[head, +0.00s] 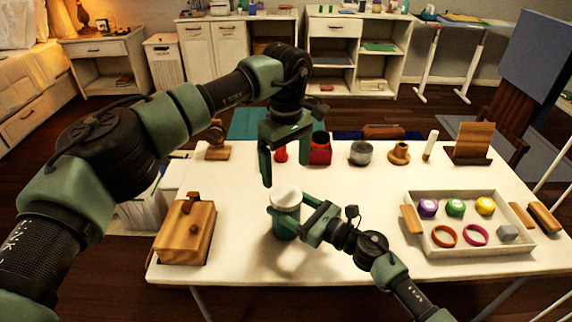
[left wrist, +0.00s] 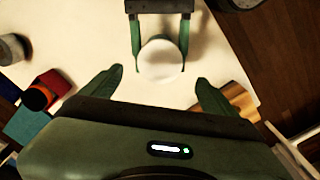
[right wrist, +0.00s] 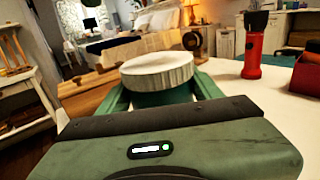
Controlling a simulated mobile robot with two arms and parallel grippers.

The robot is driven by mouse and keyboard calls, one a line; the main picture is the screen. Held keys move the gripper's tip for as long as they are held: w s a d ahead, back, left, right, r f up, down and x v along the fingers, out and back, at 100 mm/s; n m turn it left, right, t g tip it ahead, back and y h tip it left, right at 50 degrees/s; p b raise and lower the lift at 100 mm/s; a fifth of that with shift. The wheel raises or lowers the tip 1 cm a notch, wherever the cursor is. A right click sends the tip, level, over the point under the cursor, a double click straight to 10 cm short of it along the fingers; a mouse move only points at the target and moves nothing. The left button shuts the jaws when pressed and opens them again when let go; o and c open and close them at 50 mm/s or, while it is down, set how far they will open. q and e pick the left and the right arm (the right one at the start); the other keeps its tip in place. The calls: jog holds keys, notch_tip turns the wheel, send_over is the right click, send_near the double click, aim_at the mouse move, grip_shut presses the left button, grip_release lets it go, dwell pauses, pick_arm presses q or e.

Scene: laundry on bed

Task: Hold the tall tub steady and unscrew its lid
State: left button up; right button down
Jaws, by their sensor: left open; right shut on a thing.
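The tall tub (head: 286,222) stands upright near the front middle of the white table. It is dark green with a ribbed white lid (head: 286,196), which is on it. The lid also shows in the left wrist view (left wrist: 160,62) and in the right wrist view (right wrist: 159,70). My right gripper (head: 287,209) is shut around the tub's body, below the lid, coming from the right. My left gripper (head: 286,160) is open and empty, above the tub and apart from the lid, pointing down. In the left wrist view the lid lies beyond and between its fingertips.
A wooden box (head: 186,232) stands left of the tub. A white tray (head: 468,251) with coloured lids, rings and a grey cube is at right. A red torch (right wrist: 253,45), a red container (head: 320,151) and a grey jar (head: 360,153) stand along the back.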

aim_at(286, 195)
pick_arm(q)
jog(key=m, duration=0.3)
jog(key=shift+f+m, duration=0.1)
jog(key=shift+m, duration=0.3)
jog(key=shift+f, duration=3.95)
